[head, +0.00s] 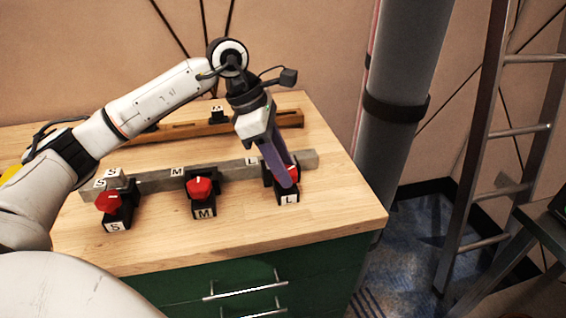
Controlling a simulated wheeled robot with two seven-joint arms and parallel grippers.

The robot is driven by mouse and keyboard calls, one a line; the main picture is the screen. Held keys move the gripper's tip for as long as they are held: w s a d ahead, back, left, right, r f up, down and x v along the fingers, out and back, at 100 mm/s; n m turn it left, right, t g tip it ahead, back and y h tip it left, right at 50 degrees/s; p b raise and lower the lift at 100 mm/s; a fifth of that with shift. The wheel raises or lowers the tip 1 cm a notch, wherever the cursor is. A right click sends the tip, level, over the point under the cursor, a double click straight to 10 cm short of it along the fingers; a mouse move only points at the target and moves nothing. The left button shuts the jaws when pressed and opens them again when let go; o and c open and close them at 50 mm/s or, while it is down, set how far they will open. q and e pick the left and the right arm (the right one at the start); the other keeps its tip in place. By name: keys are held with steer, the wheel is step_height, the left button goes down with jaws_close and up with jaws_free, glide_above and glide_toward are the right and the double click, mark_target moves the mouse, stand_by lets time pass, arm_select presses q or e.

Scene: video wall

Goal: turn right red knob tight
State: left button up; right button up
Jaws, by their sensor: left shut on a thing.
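Three red knobs on black blocks stand in a row on the wooden cabinet top. The right red knob (293,174) is on the block marked L (289,197). My left gripper (287,178) reaches down over that block and is shut on this knob. Its purple fingers hide much of the knob, so its turn angle cannot be told. The middle red knob (200,188) is on the block marked M, and the left red knob (108,201) is on the block marked S. My right gripper is not in view.
A grey bar (222,174) with letter labels runs behind the knobs. A brown wooden rail (180,131) lies farther back. The wooden top (335,205) is clear at its right end. A grey pipe (398,80) and a metal ladder (485,130) stand to the right.

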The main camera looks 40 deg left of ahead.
arm_select(q)
steer(key=m, duration=0.2)
steer(key=m+g+p, duration=0.1)
steer(key=m, duration=0.1)
steer(key=shift+w+r+m+g+h, duration=0.15)
steer(key=shift+w+m+g+h, duration=0.05)
steer(key=shift+m+g+h, duration=0.1)
steer(key=shift+m+g, duration=0.6)
steer(key=shift+m, duration=0.9)
steer(key=o, duration=1)
steer(key=shift+a, duration=0.1)
steer(key=p+v, duration=0.1)
steer(key=v, duration=0.9)
steer(key=shift+w+r, duration=0.1)
